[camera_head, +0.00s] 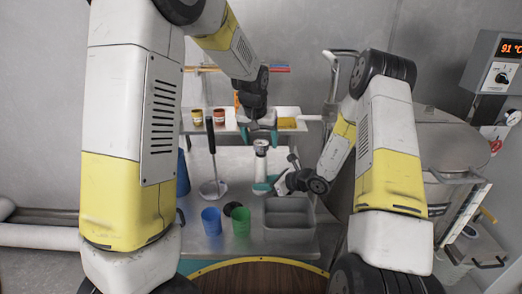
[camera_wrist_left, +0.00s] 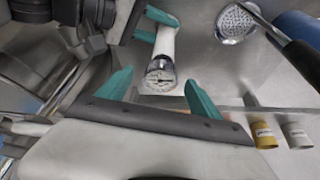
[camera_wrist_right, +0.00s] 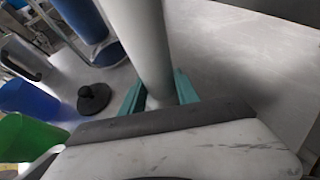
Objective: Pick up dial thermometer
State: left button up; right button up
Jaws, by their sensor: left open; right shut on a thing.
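The dial thermometer (camera_head: 261,166) has a white stem-like body and a round, metal-rimmed dial at its upper end. In the left wrist view its dial (camera_wrist_left: 159,76) faces the camera, between and just beyond the open teal fingers of my left gripper (camera_wrist_left: 158,92). My left gripper (camera_head: 259,137) is above and behind the thermometer in the head view, empty. My right gripper (camera_head: 267,187) is shut on the lower part of the white body. In the right wrist view the white body (camera_wrist_right: 146,45) rises between the fingers of my right gripper (camera_wrist_right: 158,95); its dial is out of frame.
A grey bin (camera_head: 290,232) stands at the right of the table. A blue cup (camera_head: 211,221), green cup (camera_head: 240,223) and black object (camera_head: 231,208) stand in front. A long-handled strainer (camera_head: 213,188) is at left. Jars (camera_head: 219,117) stand on the back shelf.

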pick_arm(q)
jog(key=shift+x, duration=3.15)
jog(key=shift+w+a, duration=0.1)
jog(key=c, duration=1.5)
